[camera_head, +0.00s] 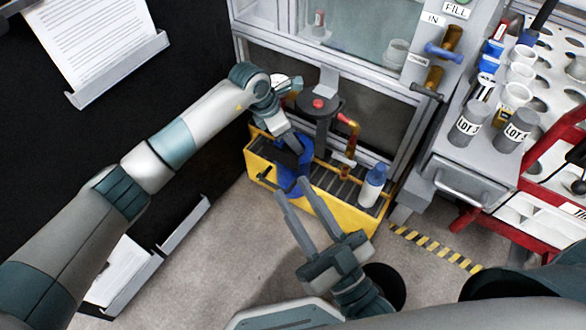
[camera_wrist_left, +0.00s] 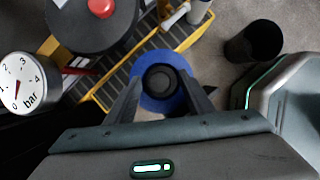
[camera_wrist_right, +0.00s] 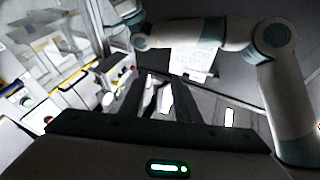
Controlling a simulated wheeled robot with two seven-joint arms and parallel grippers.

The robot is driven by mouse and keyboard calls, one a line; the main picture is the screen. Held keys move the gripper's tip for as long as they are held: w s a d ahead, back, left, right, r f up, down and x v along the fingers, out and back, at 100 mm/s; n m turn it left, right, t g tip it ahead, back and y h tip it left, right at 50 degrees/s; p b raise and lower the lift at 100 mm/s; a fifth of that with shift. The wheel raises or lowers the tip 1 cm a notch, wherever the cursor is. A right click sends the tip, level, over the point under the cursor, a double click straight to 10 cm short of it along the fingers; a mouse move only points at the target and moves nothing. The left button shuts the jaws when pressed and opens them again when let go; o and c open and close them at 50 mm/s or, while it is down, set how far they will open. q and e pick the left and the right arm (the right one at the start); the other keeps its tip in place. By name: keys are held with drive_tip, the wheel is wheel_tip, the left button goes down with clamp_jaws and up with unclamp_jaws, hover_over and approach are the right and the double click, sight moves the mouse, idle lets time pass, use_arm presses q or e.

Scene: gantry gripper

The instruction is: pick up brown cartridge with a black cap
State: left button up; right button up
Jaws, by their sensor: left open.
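A brown cartridge (camera_head: 435,76) with a black cap (camera_head: 427,92) sits in the front of the grey machine, below the "IN" label. Another brown cartridge (camera_head: 452,38) with a blue cap (camera_head: 443,53) sits above it. My left gripper (camera_wrist_left: 162,88) is open, with its fingers either side of a blue ring-shaped object (camera_wrist_left: 151,101) with a dark round centre. I cannot tell whether they touch it. In the head view that blue object (camera_head: 290,172) is at the yellow tray. My right gripper (camera_head: 294,187) is open and empty in front of the tray, away from the cartridges.
The yellow tray (camera_head: 353,219) holds a white bottle with a blue cap (camera_head: 373,186). A black round fixture with a red button (camera_head: 318,104) stands behind it. Grey "LOT" containers (camera_head: 468,127) stand at the right, near a red rack.

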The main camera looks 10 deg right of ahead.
use_arm(q)
drive_tip(key=shift+d+f, duration=0.25)
drive_tip(key=shift+f, duration=0.35)
drive_tip(key=shift+w, duration=0.1)
clamp_jaws()
